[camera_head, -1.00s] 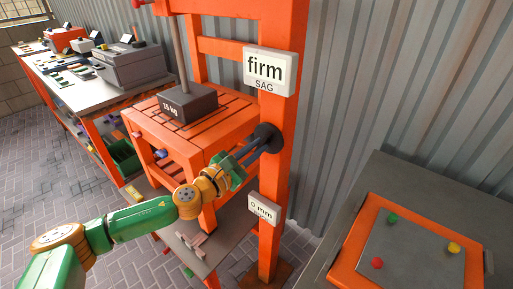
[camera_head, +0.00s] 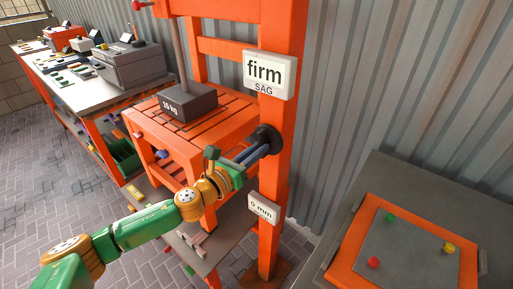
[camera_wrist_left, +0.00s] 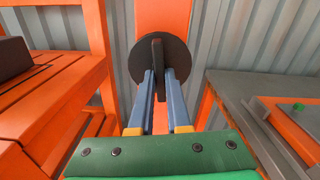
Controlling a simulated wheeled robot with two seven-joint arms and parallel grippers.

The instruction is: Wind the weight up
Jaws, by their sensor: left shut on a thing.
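The weight (camera_head: 187,102), a dark block marked 15 kg on a rod, sits on the slatted orange bench top. A round black knob (camera_head: 269,138) is mounted on the orange post below the "firm SAG" sign. My left gripper (camera_head: 262,145) reaches it from the left. In the left wrist view the knob shows as a black disc (camera_wrist_left: 176,58) with an upright bar (camera_wrist_left: 158,66). The blue fingers of my left gripper (camera_wrist_left: 159,85) are shut on that bar, one on each side. My right gripper is not in view.
The "firm SAG" sign (camera_head: 268,74) and "0 mm" sign (camera_head: 262,207) are on the post. A grey table (camera_head: 395,188) with an orange-framed panel stands at right. A bench (camera_head: 60,80) with boxes stands at back left. Corrugated wall is behind.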

